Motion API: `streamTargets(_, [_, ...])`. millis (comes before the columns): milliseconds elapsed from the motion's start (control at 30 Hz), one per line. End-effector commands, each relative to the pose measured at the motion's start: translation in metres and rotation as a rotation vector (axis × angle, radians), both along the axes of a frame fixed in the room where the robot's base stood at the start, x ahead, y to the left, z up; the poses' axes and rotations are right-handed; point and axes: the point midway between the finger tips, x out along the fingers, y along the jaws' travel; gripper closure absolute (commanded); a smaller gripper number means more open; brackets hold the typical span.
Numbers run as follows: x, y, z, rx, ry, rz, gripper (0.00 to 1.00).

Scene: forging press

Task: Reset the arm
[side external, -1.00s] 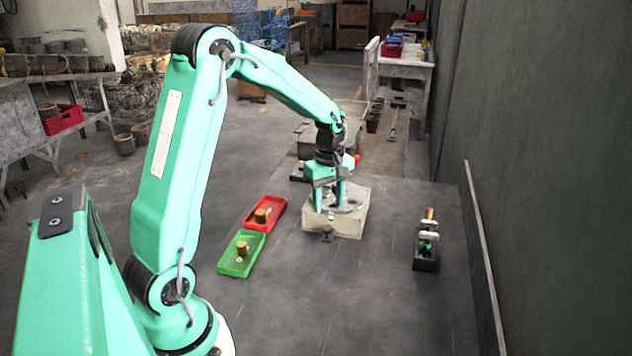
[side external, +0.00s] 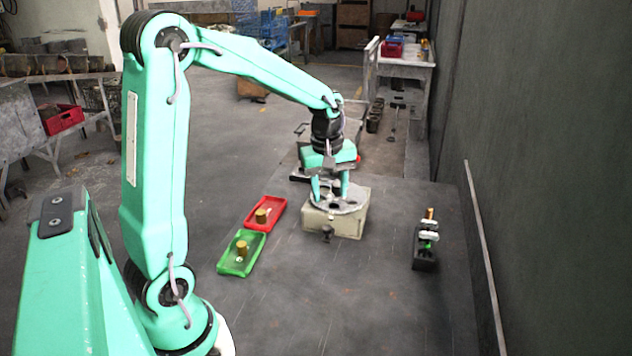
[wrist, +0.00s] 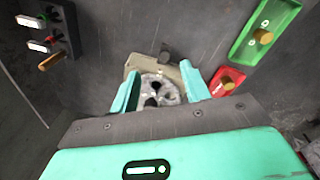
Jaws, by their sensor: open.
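My gripper (side external: 330,190) is open above the round grey plate on the cream press block (side external: 348,222). In the wrist view its two teal fingers (wrist: 161,92) stand apart on either side of the round plate (wrist: 158,90), which shows dark holes. I see nothing held between the fingers. Whether the fingertips touch the plate cannot be told.
A red tray (side external: 277,207) and a green tray (side external: 254,261) each hold a brass-coloured cylinder, left of the block. A black rack (side external: 424,262) with white-handled items stands to the right. The front table surface is clear. A wall runs along the right.

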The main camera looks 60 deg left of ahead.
Motion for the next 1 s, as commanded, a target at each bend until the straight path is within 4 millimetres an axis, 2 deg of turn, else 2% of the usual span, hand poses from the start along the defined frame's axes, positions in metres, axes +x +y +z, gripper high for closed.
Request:
streamTargets(33, [-0.006, -0.008, 0.010, 0.010, -0.019, -0.053, 0.54])
streamTargets(200, [-0.025, -0.030, 0.033, 0.044, -0.068, -0.235, 0.54])
streamTargets(500, [-0.064, -0.065, 0.062, 0.116, -0.152, -0.549, 0.54])
streamTargets(800, [-0.106, -0.094, 0.078, 0.206, -0.234, -0.857, 0.54])
streamTargets(1000, [-0.133, -0.109, 0.081, 0.273, -0.283, -1.054, 0.54])
